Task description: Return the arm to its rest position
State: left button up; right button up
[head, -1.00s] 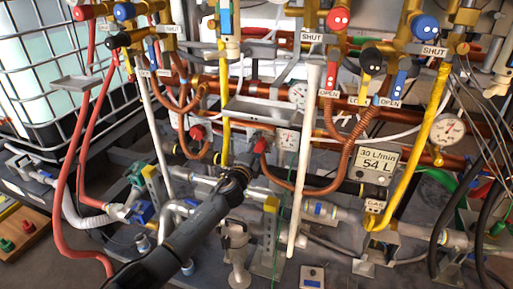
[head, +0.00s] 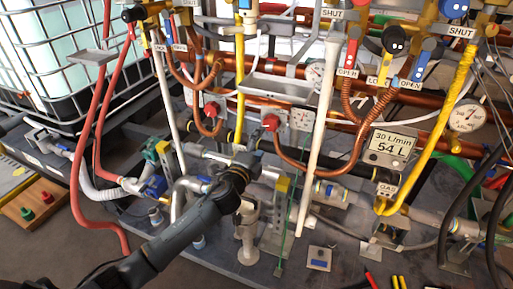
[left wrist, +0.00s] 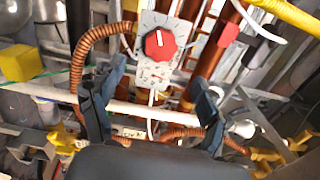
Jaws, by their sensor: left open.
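My left arm (head: 170,245) reaches in from the lower left of the head view. Its gripper (head: 250,160) is in front of the lower pipework, below and left of a red knob (head: 270,122). In the left wrist view the two dark fingers of my left gripper (left wrist: 152,108) stand wide apart with nothing held between them. A red knob (left wrist: 160,43) on a grey plate is beyond the fingertips, and a white pipe (left wrist: 150,112) crosses behind the fingers. In the head view the fingertips are small and hard to make out. My right gripper is not seen.
Copper, yellow and white pipes crowd the area around the gripper. A red hose (head: 75,190) and caged tank (head: 75,60) are left. Bare dark floor shows at the lower left.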

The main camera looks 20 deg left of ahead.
pick_arm(q)
jog(key=shift+s, duration=1)
